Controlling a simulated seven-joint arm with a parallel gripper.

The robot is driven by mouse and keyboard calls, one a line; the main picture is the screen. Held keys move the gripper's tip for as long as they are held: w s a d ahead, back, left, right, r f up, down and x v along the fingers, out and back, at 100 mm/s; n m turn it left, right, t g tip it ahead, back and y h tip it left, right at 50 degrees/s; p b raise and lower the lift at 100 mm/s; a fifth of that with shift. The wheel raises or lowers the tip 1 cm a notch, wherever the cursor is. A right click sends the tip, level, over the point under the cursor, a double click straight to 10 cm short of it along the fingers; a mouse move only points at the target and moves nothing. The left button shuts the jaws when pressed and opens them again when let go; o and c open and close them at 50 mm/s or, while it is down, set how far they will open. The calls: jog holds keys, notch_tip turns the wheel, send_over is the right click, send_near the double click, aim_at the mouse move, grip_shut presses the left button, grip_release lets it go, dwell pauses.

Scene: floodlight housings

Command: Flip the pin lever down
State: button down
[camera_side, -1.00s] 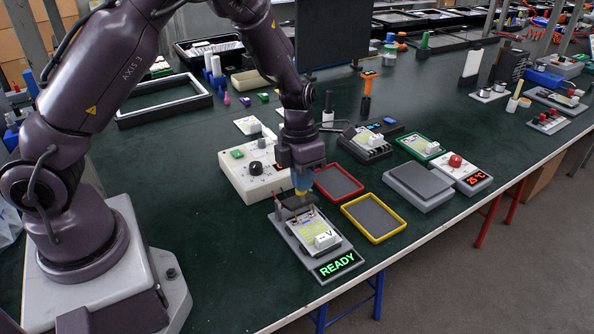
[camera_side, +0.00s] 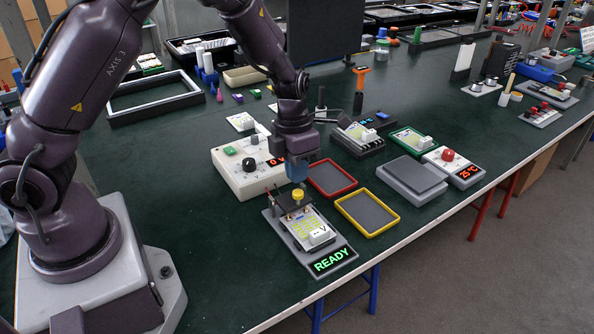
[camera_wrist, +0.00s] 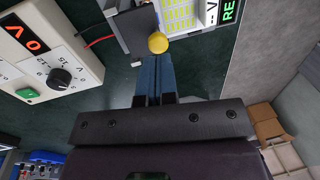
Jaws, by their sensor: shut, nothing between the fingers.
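The test fixture (camera_side: 333,260) is a grey base near the table's front edge, with a green READY display. A white board with yellow LED patches (camera_side: 311,226) lies in it. At its far end is a dark plate (camera_side: 291,203) with a round yellow knob (camera_side: 298,193), which I take for the pin lever. My gripper (camera_side: 297,174) is shut and empty, just above the knob. In the wrist view its blue fingertips (camera_wrist: 154,72) point at the yellow knob (camera_wrist: 158,42); whether they touch is unclear.
A white power supply (camera_side: 240,178) with a black dial and red display stands behind left of the fixture. A red tray (camera_side: 352,192) and a yellow tray (camera_side: 392,226) lie to the right. A grey platform (camera_side: 414,175) stands farther right.

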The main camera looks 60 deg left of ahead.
aim_at(298, 190)
notch_tip(298, 190, up, 5)
jog(key=shift+w+f, duration=0.15)
jog(key=shift+f, duration=0.05)
jog(key=d+r, duration=0.4)
jog(key=d, duration=0.3)
jog(key=shift+d+r, duration=0.3)
jog(key=shift+r, duration=0.05)
